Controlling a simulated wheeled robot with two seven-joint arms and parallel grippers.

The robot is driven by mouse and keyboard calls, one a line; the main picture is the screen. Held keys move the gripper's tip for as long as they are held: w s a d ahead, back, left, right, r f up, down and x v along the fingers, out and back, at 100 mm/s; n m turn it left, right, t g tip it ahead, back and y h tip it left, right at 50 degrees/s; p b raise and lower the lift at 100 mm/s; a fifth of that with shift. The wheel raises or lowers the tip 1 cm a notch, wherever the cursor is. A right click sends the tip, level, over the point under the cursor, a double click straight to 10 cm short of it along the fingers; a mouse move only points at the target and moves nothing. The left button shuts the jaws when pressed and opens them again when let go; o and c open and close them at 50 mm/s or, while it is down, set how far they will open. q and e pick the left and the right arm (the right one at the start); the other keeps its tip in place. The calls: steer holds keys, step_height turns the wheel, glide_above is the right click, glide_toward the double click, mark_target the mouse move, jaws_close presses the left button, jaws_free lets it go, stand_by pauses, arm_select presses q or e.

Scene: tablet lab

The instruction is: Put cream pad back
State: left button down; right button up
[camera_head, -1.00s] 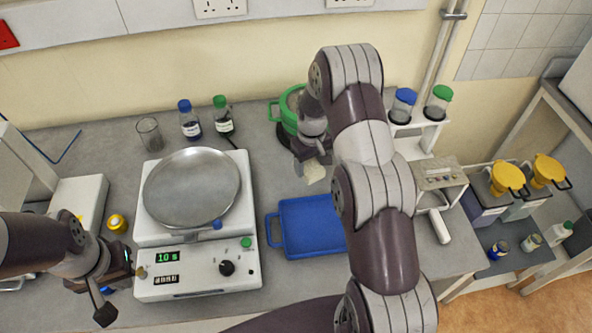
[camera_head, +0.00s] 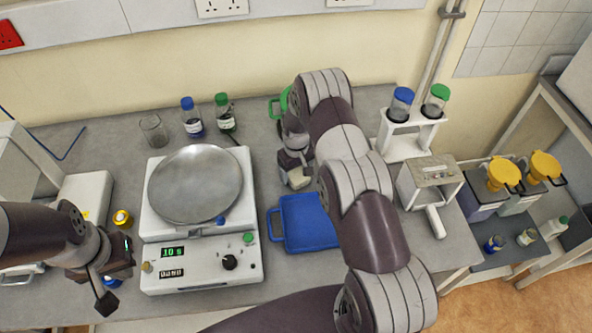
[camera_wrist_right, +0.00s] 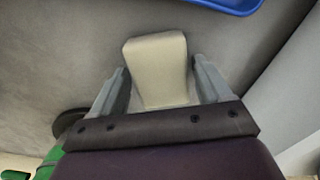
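The cream pad (camera_head: 299,179) is in my right gripper (camera_head: 297,174), above the bench just behind the blue tray's left part. In the right wrist view the pad (camera_wrist_right: 156,68) sits between the two grey fingers of the gripper (camera_wrist_right: 161,72), its wide end sticking out past their tips.
The blue tray (camera_head: 308,228) lies right of the device with a round metal plate (camera_head: 196,186). A green container (camera_head: 279,106) stands behind my right gripper, partly hidden. Two capped bottles (camera_head: 191,117) and a glass beaker (camera_head: 153,130) stand at the back. A white rack (camera_head: 408,135) is at right.

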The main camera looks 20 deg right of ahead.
mark_target(296, 173)
steer(key=shift+o, duration=0.3)
steer(key=shift+r, duration=0.15)
step_height(296, 173, up, 11)
steer(key=b, duration=0.4)
steer(key=s+a+r, duration=0.2)
steer(key=s+r, duration=0.1)
steer(key=s, duration=0.4)
steer(key=s+a+r+m+t, duration=0.1)
steer(key=s+a+r, duration=0.2)
steer(key=s, duration=0.5)
steer(key=s+a+r, duration=0.2)
steer(key=s+r, duration=0.1)
steer(key=s, duration=0.5)
steer(key=shift+a, duration=0.2)
